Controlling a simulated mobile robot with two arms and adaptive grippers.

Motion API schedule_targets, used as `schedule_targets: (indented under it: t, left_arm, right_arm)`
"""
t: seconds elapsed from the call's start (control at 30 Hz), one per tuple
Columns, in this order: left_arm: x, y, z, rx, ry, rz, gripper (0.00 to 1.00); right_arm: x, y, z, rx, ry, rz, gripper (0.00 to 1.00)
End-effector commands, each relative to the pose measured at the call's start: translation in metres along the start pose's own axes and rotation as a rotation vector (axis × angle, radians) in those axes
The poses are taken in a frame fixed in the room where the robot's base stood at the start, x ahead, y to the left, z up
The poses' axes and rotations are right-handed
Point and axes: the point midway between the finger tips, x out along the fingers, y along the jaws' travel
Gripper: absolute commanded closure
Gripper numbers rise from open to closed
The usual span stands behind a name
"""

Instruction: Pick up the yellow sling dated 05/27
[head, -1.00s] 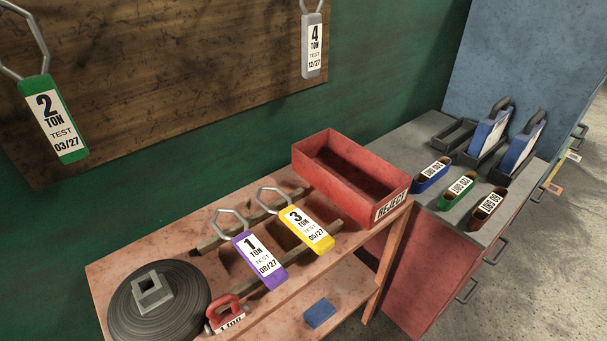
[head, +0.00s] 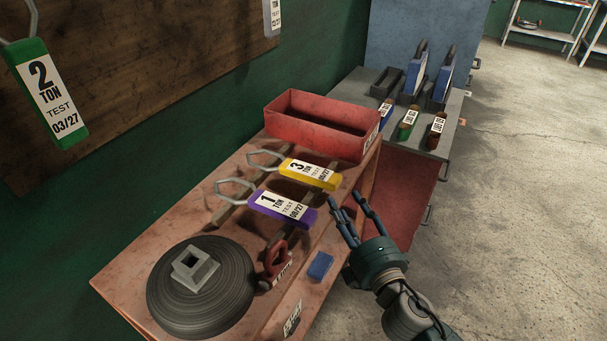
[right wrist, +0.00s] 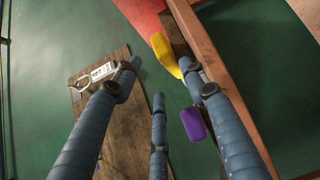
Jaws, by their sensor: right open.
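The yellow sling (head: 310,174) lies on the wooden bench, tagged 3 TON TEST 05/27, with its metal ring toward the wall. The purple sling (head: 283,209), tagged 1 TON 09/27, lies beside it, nearer to me. My right gripper (head: 350,212) is open and empty, just right of the yellow sling's end and apart from it. In the right wrist view the yellow sling (right wrist: 165,53) shows beyond the open fingers, and the purple sling (right wrist: 193,124) shows beside a finger. My left gripper is not in view.
A red reject bin (head: 320,125) stands behind the yellow sling. A black round weight (head: 215,290), a red shackle (head: 273,262) and a blue block (head: 320,266) are nearer. A green 2 TON sling (head: 45,95) hangs on the board. The floor at right is clear.

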Motion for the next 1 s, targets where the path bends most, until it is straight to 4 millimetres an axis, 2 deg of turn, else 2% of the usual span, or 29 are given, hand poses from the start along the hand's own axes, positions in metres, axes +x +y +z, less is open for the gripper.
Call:
schedule_targets:
  t: [0.2,0.47,0.7,0.83,1.0]
  left_arm:
    - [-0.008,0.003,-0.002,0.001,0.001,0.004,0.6]
    - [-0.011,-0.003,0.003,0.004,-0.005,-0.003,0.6]
    - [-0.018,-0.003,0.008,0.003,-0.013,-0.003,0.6]
    - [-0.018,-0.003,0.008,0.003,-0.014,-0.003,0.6]
    - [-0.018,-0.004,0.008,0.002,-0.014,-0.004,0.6]
  right_arm:
    - [0.035,0.004,0.0,-0.002,-0.001,0.005,0.57]
    - [0.057,0.002,0.001,0.0,0.0,0.003,0.57]
    - [0.091,0.0,0.004,0.0,-0.001,0.004,0.57]
    - [0.101,-0.001,0.003,0.001,0.0,0.002,0.57]
    - [0.103,-0.002,0.003,0.001,0.001,0.002,0.57]
